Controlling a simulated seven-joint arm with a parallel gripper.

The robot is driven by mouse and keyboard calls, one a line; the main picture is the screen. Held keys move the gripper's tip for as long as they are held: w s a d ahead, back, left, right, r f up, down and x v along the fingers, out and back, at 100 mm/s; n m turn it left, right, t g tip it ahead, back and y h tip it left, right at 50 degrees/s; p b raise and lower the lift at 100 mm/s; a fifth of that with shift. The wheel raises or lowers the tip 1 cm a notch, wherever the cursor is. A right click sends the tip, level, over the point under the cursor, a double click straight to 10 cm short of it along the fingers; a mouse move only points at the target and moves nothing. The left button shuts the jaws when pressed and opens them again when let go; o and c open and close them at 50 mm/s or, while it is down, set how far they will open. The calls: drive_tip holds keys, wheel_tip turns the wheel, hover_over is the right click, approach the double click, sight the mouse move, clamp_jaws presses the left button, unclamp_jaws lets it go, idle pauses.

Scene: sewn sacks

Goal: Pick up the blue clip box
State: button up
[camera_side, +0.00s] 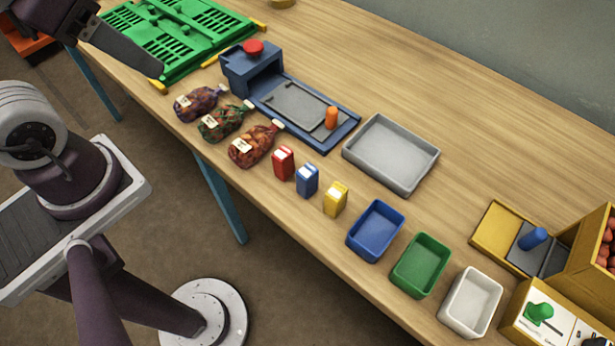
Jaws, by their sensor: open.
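The blue clip box (307,181) stands upright near the front edge of the wooden table. It has a pale top and sits in a row between a red box (283,163) and a yellow box (335,199), with small gaps between them. Nothing touches or covers it. A dark part of my arm reaches in at the top left, over the table's front edge by the green rack, well away from the blue box.
Three filled sacks (222,122) lie left of the boxes. Behind stands a blue press-like fixture (252,72) with a red knob. Right are a grey tray (413,184), blue (361,246), green (405,285) and white (455,318) bins. A green slotted rack (172,38) is far left.

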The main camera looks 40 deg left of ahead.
wheel_tip(320, 180, up, 5)
drive_tip(key=w+d+f+n+g+h, duration=0.65)
drive_tip(key=d+n, duration=0.25)
drive_tip(key=n, duration=0.2)
drive_tip(key=w+r+n+h, duration=0.5)
drive_tip(key=r+n+h, duration=0.1)
drive_tip(key=h, duration=0.1)
approach(306, 169)
drive_tip(key=shift+s+d+f+n, duration=0.25)
drive_tip(key=shift+d+f+n, duration=0.05)
drive_tip(key=shift+f, duration=0.1)
drive_tip(key=shift+x, duration=0.9)
drive_tip(key=x, duration=0.5)
drive_tip(key=shift+w+d+r, duration=0.15)
drive_tip(key=shift+d+r, duration=0.05)
drive_tip(key=shift+d, duration=0.1)
clamp_jaws()
